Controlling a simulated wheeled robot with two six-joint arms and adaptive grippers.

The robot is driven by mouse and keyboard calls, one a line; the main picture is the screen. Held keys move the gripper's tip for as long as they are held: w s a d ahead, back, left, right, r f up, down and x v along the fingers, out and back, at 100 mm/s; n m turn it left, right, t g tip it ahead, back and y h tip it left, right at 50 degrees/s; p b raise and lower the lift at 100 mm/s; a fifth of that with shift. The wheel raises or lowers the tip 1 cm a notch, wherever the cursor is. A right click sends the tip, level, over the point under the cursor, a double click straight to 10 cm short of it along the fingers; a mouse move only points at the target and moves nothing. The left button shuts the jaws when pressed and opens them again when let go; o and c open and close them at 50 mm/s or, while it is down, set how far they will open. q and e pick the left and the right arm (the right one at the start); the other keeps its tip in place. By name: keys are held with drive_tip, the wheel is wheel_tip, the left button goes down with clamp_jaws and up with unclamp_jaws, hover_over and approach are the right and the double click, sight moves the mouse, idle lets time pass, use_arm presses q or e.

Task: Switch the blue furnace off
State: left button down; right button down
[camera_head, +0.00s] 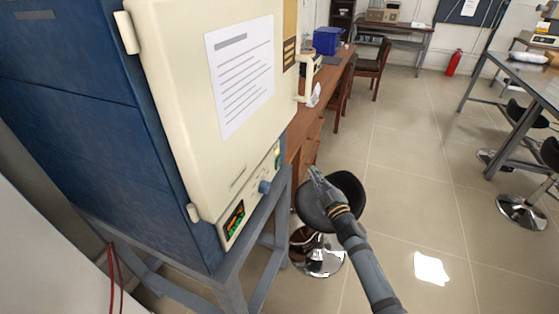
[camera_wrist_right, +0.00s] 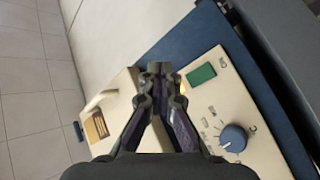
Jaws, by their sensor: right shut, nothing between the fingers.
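The blue furnace (camera_head: 75,110) stands at the left of the head view with its cream door (camera_head: 185,90) shut. Its lower front panel has a lit display (camera_head: 233,220), a blue knob (camera_head: 264,187) and a green switch (camera_head: 277,158). The right wrist view shows the blue knob (camera_wrist_right: 233,138) and the green switch (camera_wrist_right: 201,75) close up. My right gripper (camera_head: 316,175) is shut and empty, out in front and to the right of the panel. In the wrist view its fingertips (camera_wrist_right: 160,75) appear left of the green switch; contact cannot be told. My left gripper is out of view.
The furnace rests on a grey metal stand (camera_head: 262,245). A black stool (camera_head: 335,195) is under my right gripper. A wooden desk (camera_head: 305,125) with a blue box (camera_head: 327,40) stands behind. The tiled floor (camera_head: 420,190) to the right is open.

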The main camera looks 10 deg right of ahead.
sight(278, 163)
idle(0.3)
drive_tip(key=w+a+r, duration=0.1)
drive_tip(key=w+a, duration=0.4)
drive_tip(key=a, duration=0.2)
drive_tip(key=shift+p, duration=0.35)
drive_tip(key=shift+a, duration=0.15)
idle(1.1)
drive_tip(key=shift+w+a, duration=0.2)
drive_tip(key=shift+a, duration=0.1)
drive_tip(key=shift+w+a+r, duration=0.1)
drive_tip(key=shift+w+a, duration=0.05)
drive_tip(key=shift+a, duration=0.1)
idle(0.8)
drive_tip(key=shift+s+d, duration=0.45)
drive_tip(key=shift+d, duration=0.2)
